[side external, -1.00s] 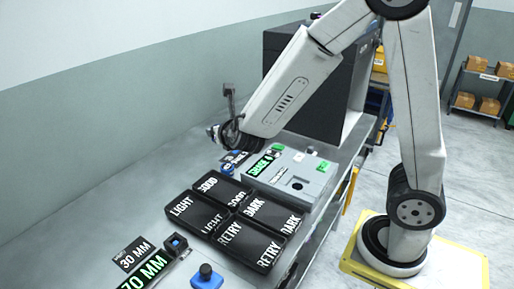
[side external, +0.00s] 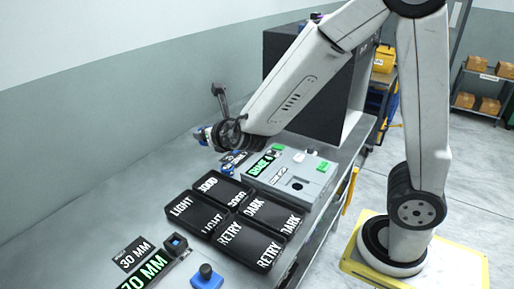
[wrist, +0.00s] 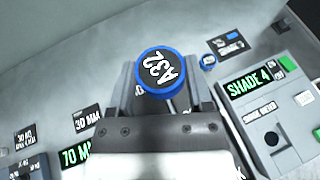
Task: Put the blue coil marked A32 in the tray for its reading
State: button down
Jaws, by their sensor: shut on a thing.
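My gripper (wrist: 170,98) is shut on the blue coil marked A32 (wrist: 160,72), whose blue rim and dark top with white letters face the wrist camera. In the side view my gripper (side external: 208,136) holds the coil above the table, left of the shade meter; the coil is small there and partly hidden. The meter (side external: 312,180) shows SHADE 4 in green on its display (wrist: 249,83). Black trays marked GOOD (side external: 223,192), LIGHT (side external: 197,217), DARK (side external: 270,217) and RETRY (side external: 249,245) stand together in front of the meter. I see no coil in them.
Another small blue object (wrist: 208,62) stands by a dark card (wrist: 229,45) beside the meter. A green 70 MM display (side external: 144,270), a 30 MM card (side external: 133,254) and a blue-based knob (side external: 206,277) are at the near end. The table left of the trays is clear.

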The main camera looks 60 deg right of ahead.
jog(key=s+d+f+m+g+h, duration=0.2)
jog(key=s+f+m+g+h, duration=0.2)
jog(key=s+f+m+g, duration=0.1)
jog(key=s+d+f+m+g+h, duration=0.3)
jog(key=s+f+m+g+h, duration=0.1)
jog(key=s, duration=0.6)
jog(key=shift+f+m+g+h, duration=0.4)
jog(key=shift+f+m+g, duration=0.2)
jog(key=shift+f+m, duration=0.9)
jog(key=shift+f, duration=0.15)
send_over(270, 219)
jog(key=shift+f, duration=2.2)
jog(key=shift+f, duration=1.75)
jog(key=shift+f, duration=0.6)
